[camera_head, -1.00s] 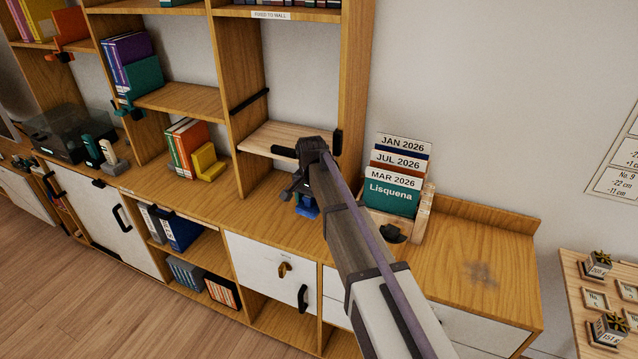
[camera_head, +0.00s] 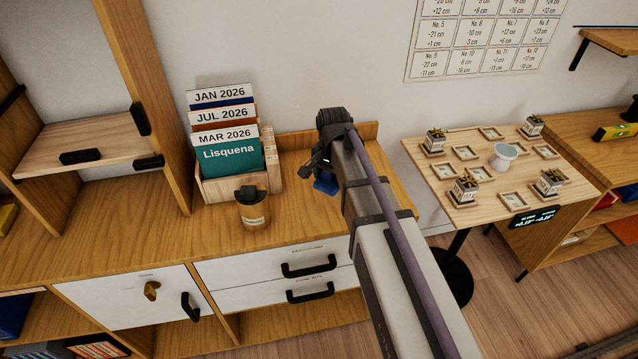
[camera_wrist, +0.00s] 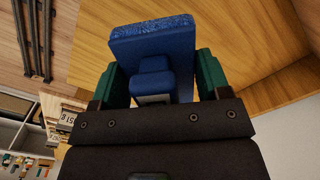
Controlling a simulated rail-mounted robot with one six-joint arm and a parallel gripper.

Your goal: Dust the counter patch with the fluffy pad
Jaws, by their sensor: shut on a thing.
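The fluffy pad (camera_wrist: 152,42) is a blue block with a speckled blue face and a stepped blue grip. In the wrist view my gripper (camera_wrist: 160,82) is shut on it, with a green finger on each side. In the head view a bit of blue pad (camera_head: 326,184) shows below my gripper (camera_head: 322,170), over the right end of the wooden counter (camera_head: 300,210). I cannot tell the height of the pad above the counter. The dark dusty patch is not visible now; my arm covers part of that counter end.
A card holder (camera_head: 226,188) with dated cards and a dark-lidded jar (camera_head: 252,207) stand left of my gripper. A raised wooden edge (camera_head: 370,131) runs behind the counter. A small table (camera_head: 435,178) with potted plants and tiles stands to the right.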

